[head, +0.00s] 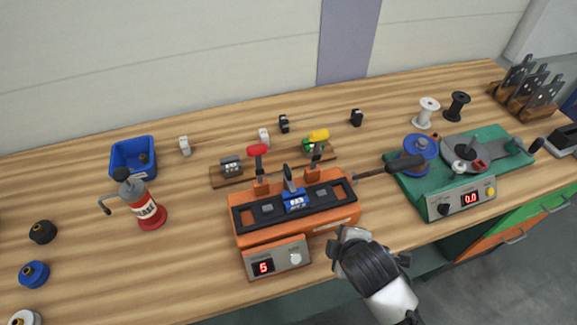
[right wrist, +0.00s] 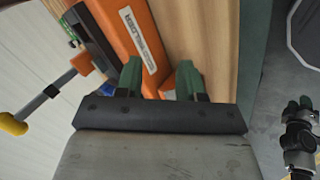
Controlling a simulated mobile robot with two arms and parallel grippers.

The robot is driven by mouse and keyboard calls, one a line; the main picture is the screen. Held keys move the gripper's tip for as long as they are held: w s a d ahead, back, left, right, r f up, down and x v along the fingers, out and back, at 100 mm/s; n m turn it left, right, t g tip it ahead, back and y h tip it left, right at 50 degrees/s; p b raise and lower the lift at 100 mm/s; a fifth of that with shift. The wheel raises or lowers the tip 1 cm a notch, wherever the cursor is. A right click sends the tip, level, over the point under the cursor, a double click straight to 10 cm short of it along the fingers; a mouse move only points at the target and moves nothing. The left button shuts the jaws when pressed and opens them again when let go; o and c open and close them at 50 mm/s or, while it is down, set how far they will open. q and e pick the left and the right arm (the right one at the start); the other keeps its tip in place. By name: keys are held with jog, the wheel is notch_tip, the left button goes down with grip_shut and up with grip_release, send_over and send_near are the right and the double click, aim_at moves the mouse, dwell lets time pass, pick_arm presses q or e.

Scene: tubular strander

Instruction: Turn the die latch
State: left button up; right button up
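An orange die machine (head: 338,213) stands at the table's front edge. A short black lever (head: 289,181) stands upright at its middle, above a blue die block (head: 295,203); I cannot tell for sure that this is the die latch. A red-knobbed lever (head: 257,153) and a yellow-knobbed lever (head: 318,138) stand along its back. My right gripper (head: 343,243) is just off the machine's front right corner. In the right wrist view, its green fingertips (right wrist: 158,80) are apart with nothing held, by the orange side (right wrist: 145,42). My left gripper is not identifiable; a dark arm part shows at right.
A green machine (head: 422,197) with a blue spool stands to the right.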

aim_at(287, 169)
jog(key=w+a+r+n+t+y, duration=0.25)
jog(key=w+a+r+n, duration=0.2)
jog(key=n, duration=0.75)
jog(key=w+a+r+n+t+y, duration=0.1)
jog(key=w+a+r+n+t, duration=0.3)
jog(key=n, duration=0.7)
pick_arm(q)
jog(key=shift+a+r+p, duration=0.45)
jog(key=shift+r+p, duration=0.4)
pick_arm(e)
jog(key=shift+n+g, duration=0.3)
jog(key=shift+g, duration=0.45)
jog(key=x, duration=0.9)
jog(key=shift+a+r, duration=0.1)
jog(key=shift+a, duration=0.3)
grip_shut()
pick_arm(q)
jog(key=shift+w+r, duration=0.1)
pick_arm(e)
jog(key=shift+h, duration=0.25)
